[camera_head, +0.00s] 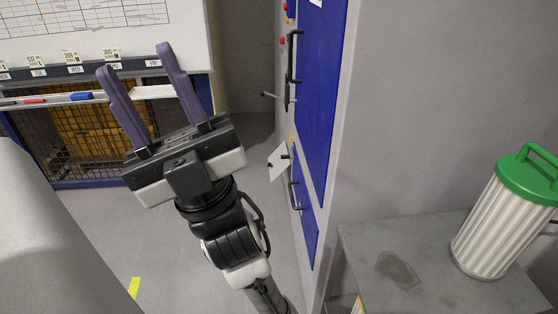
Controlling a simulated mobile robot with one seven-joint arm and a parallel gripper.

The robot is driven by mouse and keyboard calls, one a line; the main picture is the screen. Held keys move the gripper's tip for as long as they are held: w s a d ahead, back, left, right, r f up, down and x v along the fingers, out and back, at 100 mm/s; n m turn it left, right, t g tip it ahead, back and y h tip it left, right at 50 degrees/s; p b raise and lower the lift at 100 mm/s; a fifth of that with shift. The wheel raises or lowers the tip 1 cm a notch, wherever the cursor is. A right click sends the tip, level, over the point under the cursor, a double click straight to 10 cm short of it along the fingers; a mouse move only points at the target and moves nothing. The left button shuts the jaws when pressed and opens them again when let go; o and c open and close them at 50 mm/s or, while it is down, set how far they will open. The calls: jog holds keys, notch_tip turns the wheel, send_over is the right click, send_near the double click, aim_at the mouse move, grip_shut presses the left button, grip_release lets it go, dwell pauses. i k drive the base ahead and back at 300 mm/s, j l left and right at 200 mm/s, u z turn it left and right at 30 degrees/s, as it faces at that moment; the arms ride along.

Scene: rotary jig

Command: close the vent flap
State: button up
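A small pale flap (278,165) sticks out from the narrow left face of the tall grey and blue cabinet, below the middle of its height. It looks like the vent flap, standing open at an angle, with a small dark knob on it. My gripper (136,60) is up and to the left of the flap, well apart from it. Its two purple fingers are spread wide with nothing between them. The opening behind the flap is hidden from this side.
The cabinet's blue doors (318,90) carry black handles, and a grey lever (270,96) juts out above the flap. A whiteboard (100,22) stands behind my gripper. A green-lidded striped bin (495,225) stands on a grey surface at right. Floor between cabinet and whiteboard is clear.

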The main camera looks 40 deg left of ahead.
aim_at(277, 166)
jog(key=i+j, duration=0.2)
jog(key=j, duration=0.3)
jog(key=i+j, duration=0.2)
jog(key=j, duration=0.3)
jog(key=i+j+u, duration=0.1)
jog(key=j, duration=0.4)
jog(key=i+j, duration=0.3)
jog(key=j, duration=0.2)
jog(key=i+j+u, duration=0.1)
jog(key=i+j, duration=0.15)
jog(key=j, duration=0.25)
jog(key=i+j, duration=0.2)
jog(key=j, duration=0.25)
jog(key=i+j, duration=0.25)
jog(key=j, duration=0.25)
jog(key=i+j+u, duration=0.1)
jog(key=i+j, duration=0.15)
jog(key=j, duration=0.2)
